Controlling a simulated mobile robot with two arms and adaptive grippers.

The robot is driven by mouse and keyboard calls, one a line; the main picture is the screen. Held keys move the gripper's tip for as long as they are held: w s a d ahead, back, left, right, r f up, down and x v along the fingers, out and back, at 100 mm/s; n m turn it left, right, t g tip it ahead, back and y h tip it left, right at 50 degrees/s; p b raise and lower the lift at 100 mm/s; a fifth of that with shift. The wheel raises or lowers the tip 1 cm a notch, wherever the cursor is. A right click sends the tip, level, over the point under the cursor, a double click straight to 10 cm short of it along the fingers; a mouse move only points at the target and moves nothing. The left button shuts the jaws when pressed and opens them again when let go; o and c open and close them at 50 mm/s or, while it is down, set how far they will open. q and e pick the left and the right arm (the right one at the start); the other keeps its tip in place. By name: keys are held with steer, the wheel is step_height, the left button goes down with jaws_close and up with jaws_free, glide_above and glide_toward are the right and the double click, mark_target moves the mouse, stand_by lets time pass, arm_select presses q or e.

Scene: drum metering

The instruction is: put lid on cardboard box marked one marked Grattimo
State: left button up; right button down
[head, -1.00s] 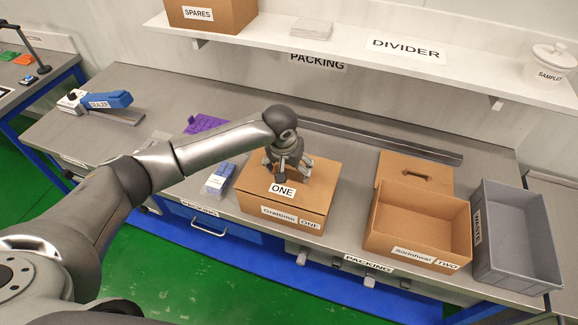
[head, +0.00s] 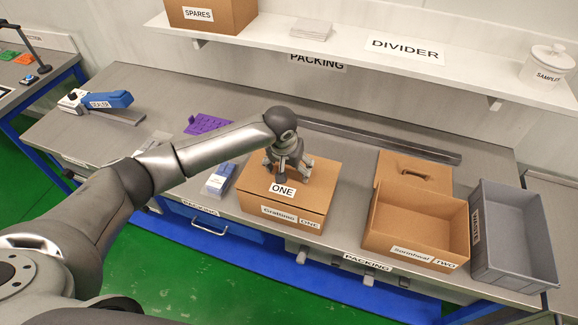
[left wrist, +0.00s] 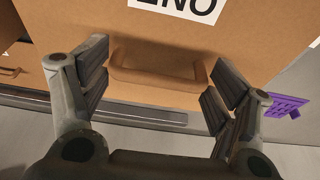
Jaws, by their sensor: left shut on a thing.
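The brown cardboard box (head: 258,213) labelled Grattimo ONE stands on the packing bench. Its brown lid (head: 318,174), marked ONE, lies flat over the top of the box and looks about level with the rim. My left gripper (head: 287,172) is above the lid, pointing down. In the left wrist view the lid (left wrist: 230,38) fills the upper part, and its raised handle (left wrist: 155,65) sits between the two fingers. My left gripper is shut on that handle, though the fingertip contact is hard to see. My right gripper is not in view.
An open box marked TWO (head: 400,240) stands to the right, with another handled lid (head: 385,168) behind it. A grey waste bin (head: 515,270) is at the far right. Small blue-and-white packs (head: 221,179) lie left of box ONE. A shelf (head: 340,40) overhangs the back.

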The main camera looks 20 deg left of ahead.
arm_select(q)
steer(key=shift+f, duration=0.55)
stand_by(0.8)
steer(key=o, duration=0.9)
steer(key=shift+o, duration=0.2)
steer(key=shift+r, duration=3.5)
steer(key=shift+s, duration=0.1)
